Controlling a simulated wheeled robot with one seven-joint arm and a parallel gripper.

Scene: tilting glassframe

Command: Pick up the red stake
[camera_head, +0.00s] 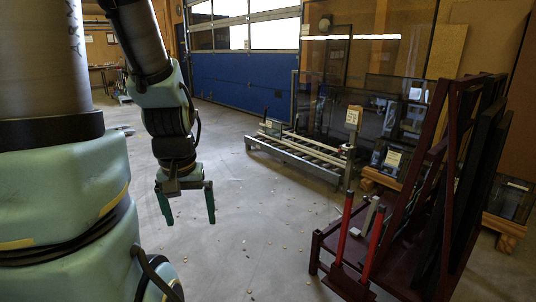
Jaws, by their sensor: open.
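Two red stakes stand upright on the front part of a dark red rack at the right. The left red stake (344,228) has a dark tip, and the right red stake (374,245) stands close beside it. I cannot tell which of the two the task means. A grey piece (370,215) shows between them. My gripper (190,220) hangs pointing down over the floor, well left of both stakes. Its two green fingers are spread apart with nothing between them.
The dark red rack (317,252) holds tall leaning frames (480,165) behind the stakes. A low roller frame (300,150) and large glass panes (350,75) stand farther back. Bare floor (255,225) with small scattered bits lies between my gripper and the rack.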

